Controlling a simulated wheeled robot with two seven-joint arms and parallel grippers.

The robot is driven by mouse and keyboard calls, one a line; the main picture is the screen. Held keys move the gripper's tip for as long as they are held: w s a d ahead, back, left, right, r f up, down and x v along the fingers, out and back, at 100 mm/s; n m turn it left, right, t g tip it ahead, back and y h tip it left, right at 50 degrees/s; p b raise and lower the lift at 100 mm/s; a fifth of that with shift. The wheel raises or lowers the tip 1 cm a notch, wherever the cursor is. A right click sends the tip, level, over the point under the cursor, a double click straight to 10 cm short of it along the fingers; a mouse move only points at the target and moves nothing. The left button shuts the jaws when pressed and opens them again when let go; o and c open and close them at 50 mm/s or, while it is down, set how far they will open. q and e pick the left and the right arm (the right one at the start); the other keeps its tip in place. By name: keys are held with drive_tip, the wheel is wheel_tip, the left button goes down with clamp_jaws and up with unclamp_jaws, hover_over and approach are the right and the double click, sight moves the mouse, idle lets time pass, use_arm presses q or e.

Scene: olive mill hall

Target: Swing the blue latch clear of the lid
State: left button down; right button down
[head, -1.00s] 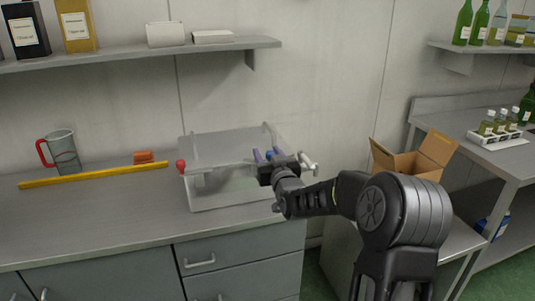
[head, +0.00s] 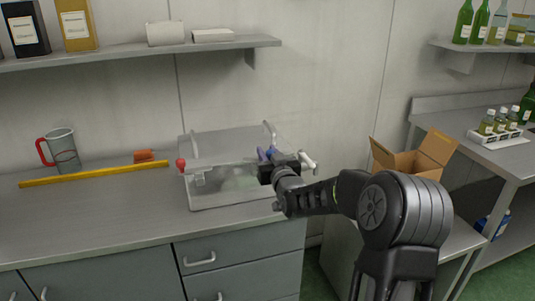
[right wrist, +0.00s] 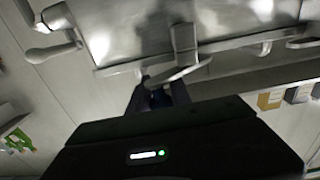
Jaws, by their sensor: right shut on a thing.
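In the right wrist view, the fingers (right wrist: 157,96) meet at a small dark blue piece below the lid's edge, beside a grey metal bracket (right wrist: 184,42). The latch's exact angle cannot be told. My left gripper is not in view.
A red knob (head: 181,165) sits at the box's left and a pale handle (head: 309,162) at its right. An open carton (head: 408,165) stands right.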

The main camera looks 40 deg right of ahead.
drive_tip(key=n+y+p, duration=0.1)
drive_tip(key=y, duration=0.1)
drive_tip(key=w+n+y+p, duration=0.1)
drive_tip(key=n+y, duration=0.1)
drive_tip(key=y, duration=0.1)
drive_tip(key=n+y+p, duration=0.1)
drive_tip(key=n+y, duration=0.1)
drive_tip(key=y, duration=0.1)
drive_tip(key=shift+w+d+r+t+p, duration=0.15)
drive_tip(key=shift+w+r+t+p, duration=0.15)
drive_tip(key=shift+w+t+p, duration=0.1)
drive_tip(key=shift+w+f+n+y+p, duration=0.1)
drive_tip(key=shift+n+y+p, duration=0.4)
drive_tip(key=shift+y, duration=0.2)
drive_tip(key=shift+w+f+n+y+p, duration=0.1)
drive_tip(key=shift+n+y+p, duration=0.25)
drive_tip(key=shift+n+y, duration=0.25)
drive_tip(key=shift+a, duration=0.2)
drive_tip(key=c, duration=1.2)
unclamp_jaws()
drive_tip(key=shift+f, duration=0.1)
